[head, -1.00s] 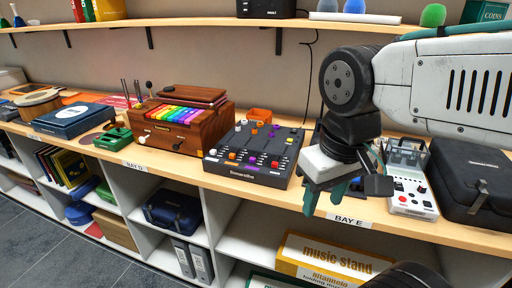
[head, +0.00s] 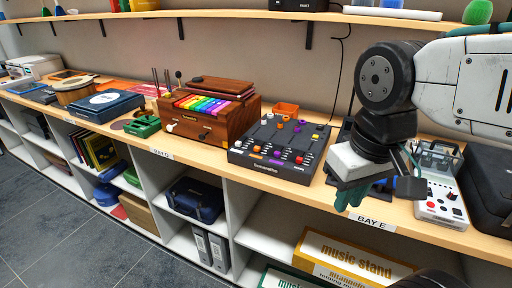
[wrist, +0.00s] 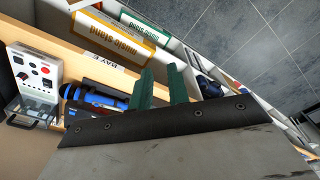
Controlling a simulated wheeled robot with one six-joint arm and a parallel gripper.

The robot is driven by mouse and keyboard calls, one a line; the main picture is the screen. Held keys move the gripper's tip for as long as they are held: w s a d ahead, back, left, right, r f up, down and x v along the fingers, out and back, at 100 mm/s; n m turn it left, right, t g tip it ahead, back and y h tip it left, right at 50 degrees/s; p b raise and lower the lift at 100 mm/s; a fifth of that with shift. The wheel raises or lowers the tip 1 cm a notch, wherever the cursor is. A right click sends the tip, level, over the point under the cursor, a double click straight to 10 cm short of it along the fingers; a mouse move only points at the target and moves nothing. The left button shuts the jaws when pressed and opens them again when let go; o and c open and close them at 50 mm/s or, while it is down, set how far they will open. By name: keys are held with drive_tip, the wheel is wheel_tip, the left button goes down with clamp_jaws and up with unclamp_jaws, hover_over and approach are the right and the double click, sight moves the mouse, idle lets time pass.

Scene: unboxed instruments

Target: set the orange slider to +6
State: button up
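The dark slider console (head: 240,157) lies on the shelf top in the middle of the head view, with several orange, purple, white, red and yellow caps. An orange cap (head: 257,149) shows near its front left, and other orange caps sit farther back. I cannot tell which is the task's slider, and scale marks are too small to read. My gripper (head: 350,197) hangs to the right of the console, apart from it, over the shelf's front edge. In the wrist view its two green fingers (wrist: 162,78) are apart with nothing between them. The console is not clear in the wrist view.
A wooden box with rainbow keys (head: 205,112) stands left of the console, an orange container (head: 286,108) behind it. A white device (head: 440,192) and a black case (head: 490,195) stand at right. A blue and black object (wrist: 105,97) lies near my gripper.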

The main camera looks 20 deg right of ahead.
drive_tip(key=shift+w+a+f, duration=0.1)
drive_tip(key=shift+a+f, duration=0.1)
drive_tip(key=shift+f, duration=0.05)
clamp_jaws()
drive_tip(key=w+a+n+h, duration=0.1)
drive_tip(key=w+a+n, duration=0.2)
drive_tip(key=w+n, duration=0.6)
drive_tip(key=w+a+f+n+t+h, duration=0.1)
drive_tip(key=w+a+n, duration=0.2)
drive_tip(key=w+n, duration=0.6)
drive_tip(key=w+a+n+t+h, duration=0.1)
drive_tip(key=w+a+n, duration=0.3)
drive_tip(key=w+n, duration=0.5)
drive_tip(key=shift+w+f, duration=0.3)
drive_tip(key=shift+w, duration=1.25)
drive_tip(key=shift+a+f, duration=0.1)
